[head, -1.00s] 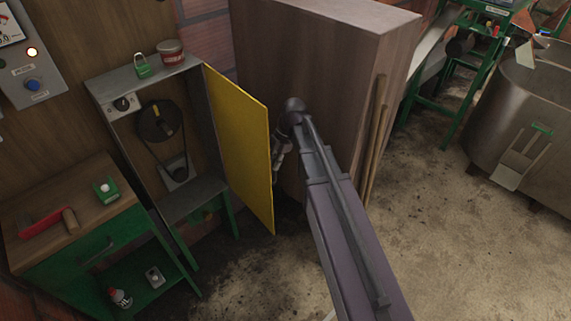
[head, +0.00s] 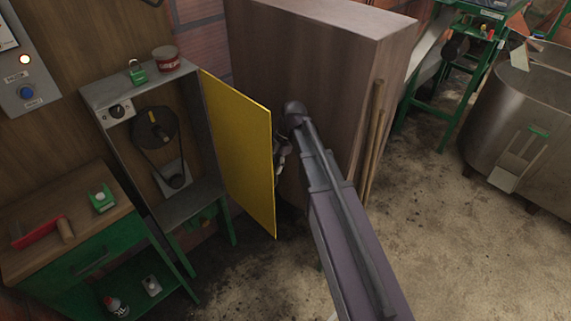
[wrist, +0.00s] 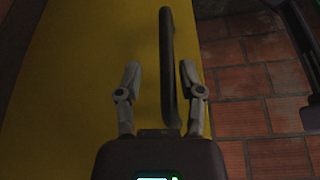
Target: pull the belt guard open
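The belt guard (head: 238,150) is a yellow panel standing swung open at the right side of the grey pulley box (head: 205,130). The belt and pulleys (head: 157,130) inside are exposed. In the wrist view the guard's yellow face (wrist: 80,90) fills the left and middle, with a dark bar handle (wrist: 167,50) near its right edge. My gripper (wrist: 160,72) is open, one finger on each side of the handle, with gaps showing beside it. In the head view my gripper (head: 283,155) is mostly hidden behind the guard's free edge.
A tall brown cabinet (head: 310,70) stands close behind my arm. A green workbench (head: 80,245) is at left. A padlock (head: 137,72) and red tin (head: 165,58) sit on the box. Bare floor lies at right, before a metal tank (head: 515,130).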

